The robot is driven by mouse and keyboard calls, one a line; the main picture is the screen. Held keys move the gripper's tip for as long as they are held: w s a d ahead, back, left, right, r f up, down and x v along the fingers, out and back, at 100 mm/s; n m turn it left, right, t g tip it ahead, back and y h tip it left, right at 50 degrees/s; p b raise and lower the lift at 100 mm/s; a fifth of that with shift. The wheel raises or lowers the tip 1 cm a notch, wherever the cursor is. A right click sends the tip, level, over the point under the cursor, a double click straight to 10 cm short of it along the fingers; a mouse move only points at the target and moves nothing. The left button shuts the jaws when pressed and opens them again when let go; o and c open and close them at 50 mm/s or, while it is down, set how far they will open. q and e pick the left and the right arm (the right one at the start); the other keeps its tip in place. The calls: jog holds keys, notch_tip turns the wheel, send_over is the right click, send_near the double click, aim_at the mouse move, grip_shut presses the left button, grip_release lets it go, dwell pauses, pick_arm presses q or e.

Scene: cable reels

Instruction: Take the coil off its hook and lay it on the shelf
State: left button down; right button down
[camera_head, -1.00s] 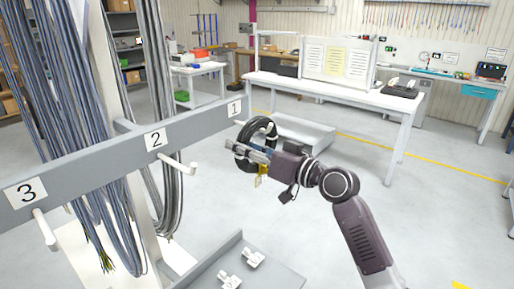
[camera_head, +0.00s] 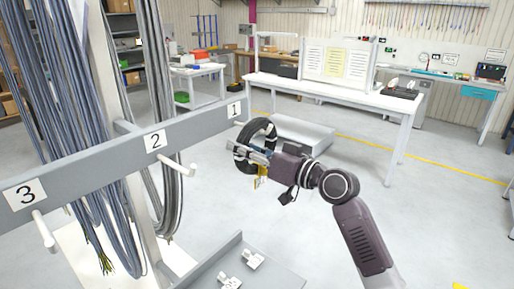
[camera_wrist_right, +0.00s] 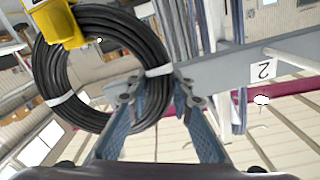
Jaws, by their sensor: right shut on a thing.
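The coil (camera_head: 268,128) is a black ring of cable with white ties and a yellow piece hanging from it. It hangs upright beside the label 1 end of the grey rail, close to a short white hook (camera_head: 240,123). I cannot tell whether the hook still passes through the ring. My right gripper (camera_head: 254,152) is shut on the coil. In the right wrist view the coil (camera_wrist_right: 62,75) lies between the fingers near a white tie, with the yellow piece (camera_wrist_right: 62,22) at upper left. A grey shelf (camera_head: 290,277) shows low in the head view. My left gripper is not visible.
The grey rail (camera_head: 95,162) carries labels 1, 2 and 3, with hooks (camera_head: 180,168) and long grey cable bundles (camera_head: 75,120) at left. Two small white pieces (camera_head: 253,260) lie on the low shelf.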

aim_at(242, 137)
jog(key=shift+r, duration=0.25)
jog(key=shift+r+p, duration=1.45)
jog(key=shift+r, duration=0.7)
jog(key=shift+d, duration=0.15)
jog(key=shift+v, duration=1.4)
jog(key=shift+s, duration=0.1)
jog(key=shift+b+v, duration=0.4)
jog(key=shift+v, duration=1.8)
jog(key=shift+d+f, duration=0.1)
